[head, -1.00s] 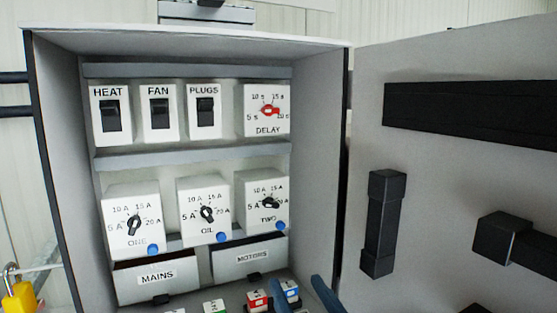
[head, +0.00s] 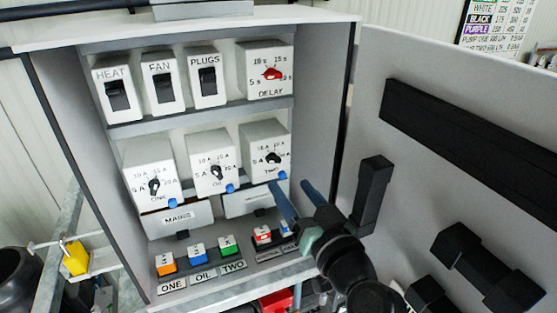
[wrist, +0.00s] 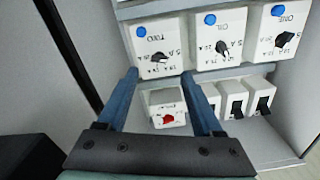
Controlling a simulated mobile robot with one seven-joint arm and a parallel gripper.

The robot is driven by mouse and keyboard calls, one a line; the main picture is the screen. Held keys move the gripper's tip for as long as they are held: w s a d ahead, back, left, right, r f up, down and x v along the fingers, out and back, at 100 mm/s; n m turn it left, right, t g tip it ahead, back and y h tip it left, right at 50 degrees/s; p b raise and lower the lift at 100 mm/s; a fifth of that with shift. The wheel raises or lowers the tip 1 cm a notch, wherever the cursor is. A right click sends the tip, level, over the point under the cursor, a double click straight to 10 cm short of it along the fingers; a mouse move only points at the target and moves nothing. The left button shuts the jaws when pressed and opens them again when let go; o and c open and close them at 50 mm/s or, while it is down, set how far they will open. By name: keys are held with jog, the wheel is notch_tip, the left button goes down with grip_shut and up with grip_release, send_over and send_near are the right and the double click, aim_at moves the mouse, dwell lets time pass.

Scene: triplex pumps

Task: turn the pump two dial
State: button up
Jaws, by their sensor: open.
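The pump two dial (head: 273,158) is a small black knob on a white box labelled TWO, at the right end of the middle row in the open cabinet. The wrist view is upside down and shows the same dial (wrist: 158,58) just beyond my fingertips. My gripper (head: 291,186) has two blue fingers, apart and empty. In the head view they are just below and right of the TWO box. In the wrist view my gripper (wrist: 160,73) has one fingertip on each side of the dial's line. I cannot tell whether anything touches.
The OIL dial (head: 216,172) and ONE dial (head: 154,186) sit to the left. The red DELAY dial (head: 271,73) is above. Several push buttons line the bottom, including a green one (head: 228,244). The open door (head: 440,180) with black handles stands close on the right.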

aim_at(275, 164)
jog(key=p+x, duration=0.2)
jog(key=x, duration=0.5)
jog(key=shift+w, duration=0.2)
grip_shut()
